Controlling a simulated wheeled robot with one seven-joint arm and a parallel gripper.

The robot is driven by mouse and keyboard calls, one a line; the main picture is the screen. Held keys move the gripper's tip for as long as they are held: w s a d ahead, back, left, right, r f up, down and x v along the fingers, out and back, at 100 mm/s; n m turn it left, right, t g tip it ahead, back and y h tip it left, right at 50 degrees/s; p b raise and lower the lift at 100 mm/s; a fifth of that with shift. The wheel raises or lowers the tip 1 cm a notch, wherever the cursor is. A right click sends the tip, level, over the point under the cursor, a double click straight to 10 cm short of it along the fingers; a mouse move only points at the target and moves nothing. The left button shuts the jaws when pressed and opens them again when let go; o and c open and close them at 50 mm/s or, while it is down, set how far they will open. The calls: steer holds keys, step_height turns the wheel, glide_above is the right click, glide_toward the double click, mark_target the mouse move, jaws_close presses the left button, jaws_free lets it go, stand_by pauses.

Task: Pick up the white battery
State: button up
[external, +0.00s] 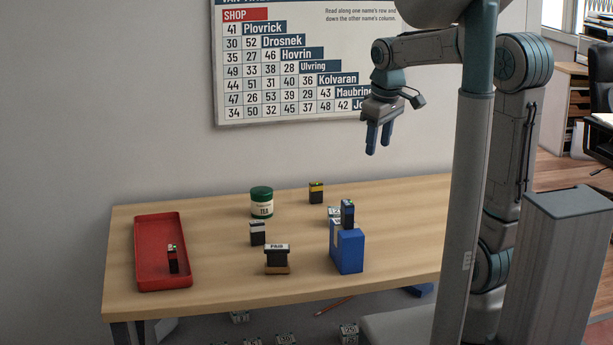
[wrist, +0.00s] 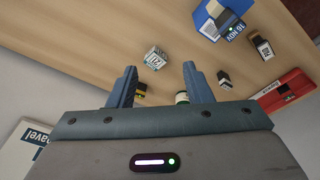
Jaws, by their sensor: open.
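The white battery (external: 333,211), a small pale block with dark print, stands on the table just behind the blue box and is partly hidden by it in the external view. In the wrist view the white battery (wrist: 155,59) shows clear of other things, just beyond the fingertips in the picture. My gripper (external: 378,147) is open and empty, high above the back right of the table, fingers pointing down. Its two fingers also show in the wrist view (wrist: 160,69), apart from everything.
The blue box (external: 348,252) carries a dark battery (external: 347,212). A yellow-topped black battery (external: 316,192), green-lidded tea tin (external: 262,205), black-and-white battery (external: 257,234) and PAID stamp (external: 277,258) stand nearby. A red tray (external: 150,232) at left holds another dark battery (external: 173,260).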

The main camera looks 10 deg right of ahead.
steer(key=w+a+f+n+g+b, duration=0.1)
steer(key=w+a+f+n+b, duration=0.2)
steer(key=a, duration=0.4)
steer(key=w+a+f+n+b, duration=0.1)
steer(key=w+a+n, duration=0.25)
steer(key=a, duration=0.35)
steer(key=n+g+b, duration=0.1)
steer(key=n+b, duration=0.3)
steer(key=n, duration=0.1)
glide_above(257, 222)
step_height(257, 222, down, 6)
step_height(257, 222, down, 14)
steer(key=shift+r+b, duration=0.25)
steer(key=shift+b, duration=0.25)
jaws_close()
